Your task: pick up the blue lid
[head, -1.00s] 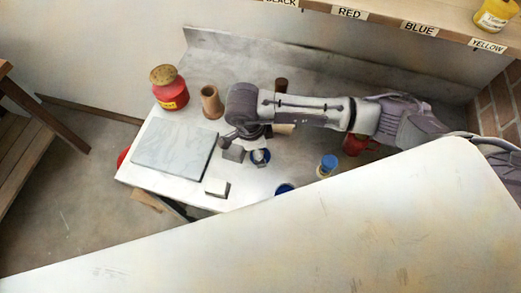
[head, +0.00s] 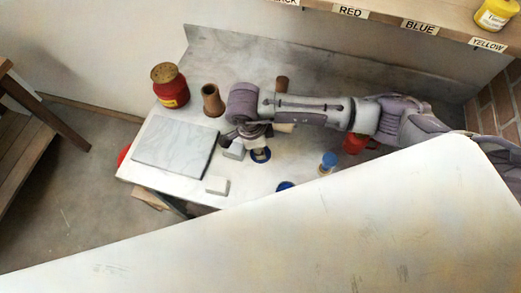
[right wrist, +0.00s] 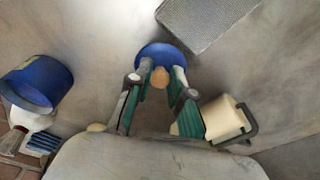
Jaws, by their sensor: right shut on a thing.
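The blue lid (head: 261,155) is a round blue disc with a pale knob, at the small white table's middle in the head view. It also shows in the right wrist view (right wrist: 152,53), with its beige knob between the fingers. My right gripper (right wrist: 160,78) is shut on the lid's knob. In the head view the right gripper (head: 258,143) is at the lid, partly hidden by its own wrist. I cannot tell whether the lid touches the table. My left gripper is not in view.
A grey slab (head: 175,147), a red jar (head: 170,88) and a brown cylinder (head: 212,100) stand left. White blocks (head: 217,185) lie near the lid. A blue-topped item (head: 328,161) and red object (head: 355,143) are right. A large pale surface (head: 300,235) hides the table's front.

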